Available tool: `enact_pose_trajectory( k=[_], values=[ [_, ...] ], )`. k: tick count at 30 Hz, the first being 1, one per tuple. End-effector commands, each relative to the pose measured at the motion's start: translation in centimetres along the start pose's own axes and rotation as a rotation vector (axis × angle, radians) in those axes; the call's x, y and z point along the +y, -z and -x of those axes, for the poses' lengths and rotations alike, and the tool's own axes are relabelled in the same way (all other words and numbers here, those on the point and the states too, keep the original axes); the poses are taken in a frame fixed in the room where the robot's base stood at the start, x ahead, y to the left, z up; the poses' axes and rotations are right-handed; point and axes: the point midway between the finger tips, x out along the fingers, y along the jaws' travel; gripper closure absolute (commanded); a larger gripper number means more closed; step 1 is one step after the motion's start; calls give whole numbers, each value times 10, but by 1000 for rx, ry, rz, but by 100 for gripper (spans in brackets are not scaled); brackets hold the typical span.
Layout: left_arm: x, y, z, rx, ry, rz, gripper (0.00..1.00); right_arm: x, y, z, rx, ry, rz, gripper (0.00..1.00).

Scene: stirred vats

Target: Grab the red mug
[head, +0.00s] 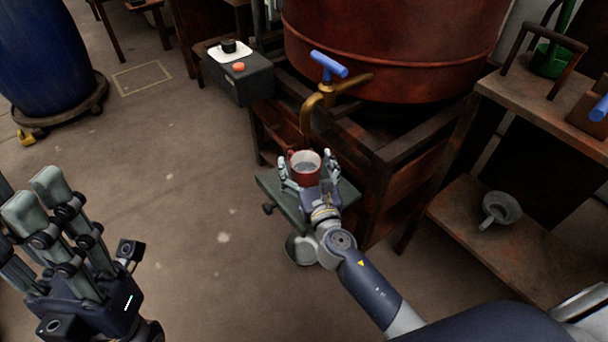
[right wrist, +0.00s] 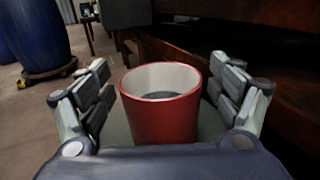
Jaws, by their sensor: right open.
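A red mug (head: 305,164) with a pale inside stands upright on a small dark green shelf (head: 335,207) below the brass tap of the red vat. It holds some greyish liquid. In the right wrist view the mug (right wrist: 160,118) sits between the spread fingers of my right gripper. My right gripper (head: 308,172) is open around the mug, with a visible gap on both sides. My left gripper (head: 45,225) is at the lower left of the head view, far from the mug, with its fingers extended and apart and nothing in them.
A brass tap (head: 318,110) with a blue handle hangs just behind the mug. The red vat (head: 395,45) stands on a dark frame. A metal bowl (head: 300,250) is below the shelf. A bench (head: 540,105) stands at right, and a blue barrel (head: 42,60) at far left.

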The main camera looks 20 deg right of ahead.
Motion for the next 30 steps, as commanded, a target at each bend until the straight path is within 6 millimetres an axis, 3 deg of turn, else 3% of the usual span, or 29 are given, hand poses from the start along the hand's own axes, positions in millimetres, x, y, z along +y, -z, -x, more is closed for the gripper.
enact_pose_trajectory(
  k=[3,11,18,30],
  values=[
    [0,-1,2,-1,0,0,63,0,0,-10,0,1,-1,15],
    [0,-1,2,-1,0,1,63,0,0,-11,1,1,-1,18],
    [0,-1,2,-2,0,1,63,0,0,-11,1,1,0,72],
    [0,0,-1,-2,0,0,63,0,-4,-11,-2,1,0,73]
  ],
)
